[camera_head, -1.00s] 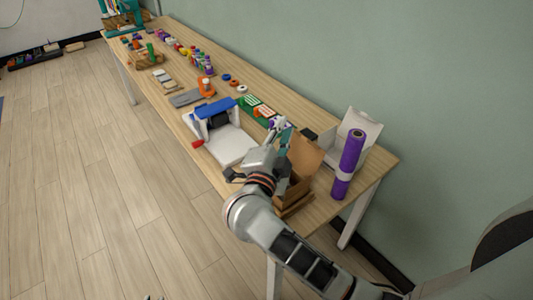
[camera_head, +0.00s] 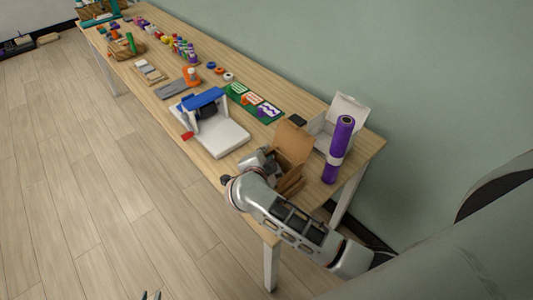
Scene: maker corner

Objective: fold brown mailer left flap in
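The brown mailer (camera_head: 291,143) is an open cardboard box near the right end of the table. One tall panel stands up at its back, and a lower part of the box shows at the front right (camera_head: 293,184). My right gripper (camera_head: 256,160) is low at the mailer's left side, partly hidden by its own wrist; its fingers are too unclear to tell open from shut. I cannot make out the left flap behind it. My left gripper (camera_head: 150,296) shows only two fingertips, apart, at the bottom edge, over the floor and away from the table.
A purple roll (camera_head: 341,147) stands right of the mailer, with a white open box (camera_head: 345,107) behind it. A white and blue machine (camera_head: 225,138) stands to the left. A green board with colored pieces (camera_head: 238,92) lies behind. Floor at left is clear.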

